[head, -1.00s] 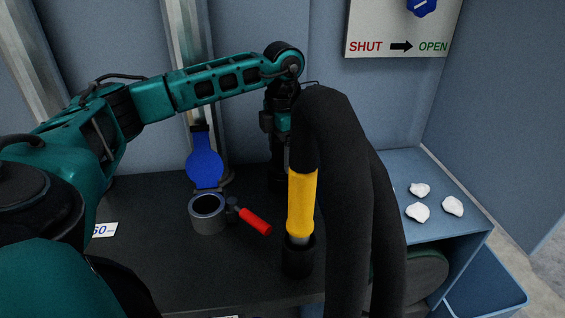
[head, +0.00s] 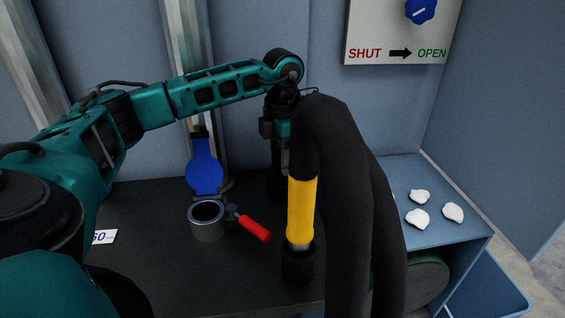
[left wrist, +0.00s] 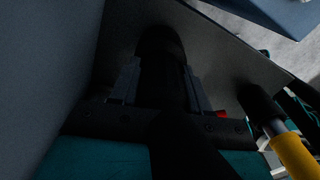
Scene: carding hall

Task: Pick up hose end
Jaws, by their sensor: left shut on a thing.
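My left gripper (head: 283,158) points down at the back of the dark bench, behind the thick black hose (head: 345,200). In the left wrist view its grey jaws (left wrist: 160,88) are shut on a dark, upright, tube-like hose end, whose lower end meets a round black base or holder (left wrist: 160,40). Most of this grip is dark or hidden by the hose in the head view. A second hose end with a yellow sleeve (head: 301,212) stands upright in a black holder (head: 297,268). The yellow sleeve also shows in the left wrist view (left wrist: 292,155), apart from the jaws. My right gripper is not in view.
A grey round port (head: 206,228) with a raised blue flap (head: 204,177) and a red-handled lever (head: 254,228) stands left of the yellow sleeve. A blue shelf (head: 445,235) at right holds white lumps. A sign panel (head: 375,30) with a blue knob (head: 420,10) hangs behind.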

